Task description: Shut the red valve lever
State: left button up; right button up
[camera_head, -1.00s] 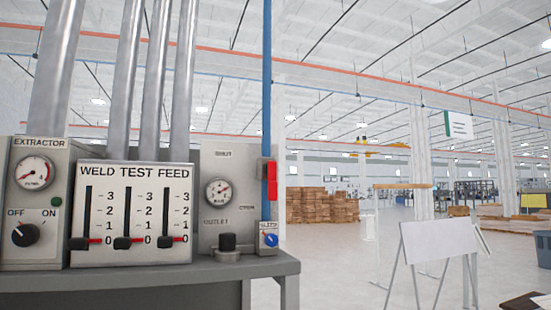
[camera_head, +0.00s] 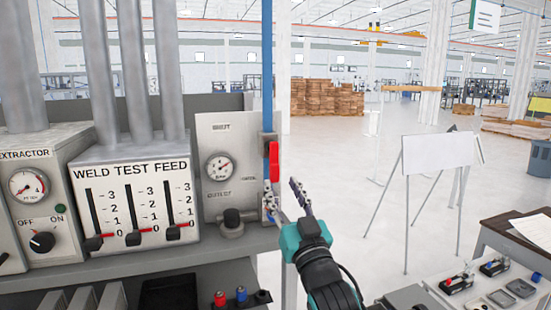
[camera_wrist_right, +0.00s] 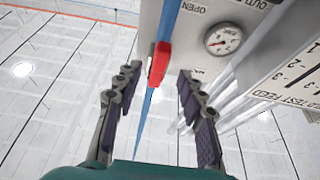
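The red valve lever (camera_head: 274,162) is on the blue pipe (camera_head: 267,60) at the right edge of the grey gauge panel (camera_head: 222,140). It stands upright, roughly in line with the pipe. My right gripper (camera_head: 286,200) is just below and to the right of the lever in the head view. In the right wrist view my right gripper (camera_wrist_right: 152,95) is open, with the red lever (camera_wrist_right: 158,63) ahead between its spread fingers and not gripped. The blue pipe also shows there (camera_wrist_right: 167,25). My left gripper is not in view.
The weld test feed box (camera_head: 135,195) and the extractor box (camera_head: 35,205) stand left of the panel on a grey bench (camera_head: 150,257). A black knob (camera_head: 231,222) sticks out below the gauge. A white board on a stand (camera_head: 440,152) is at right, with open floor around it.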

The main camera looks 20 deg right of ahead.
aim_at(276, 174)
jog(key=p+x, duration=0.1)
jog(key=x, duration=0.5)
jog(key=shift+w+f, duration=0.1)
jog(key=shift+w, duration=0.35)
grip_shut()
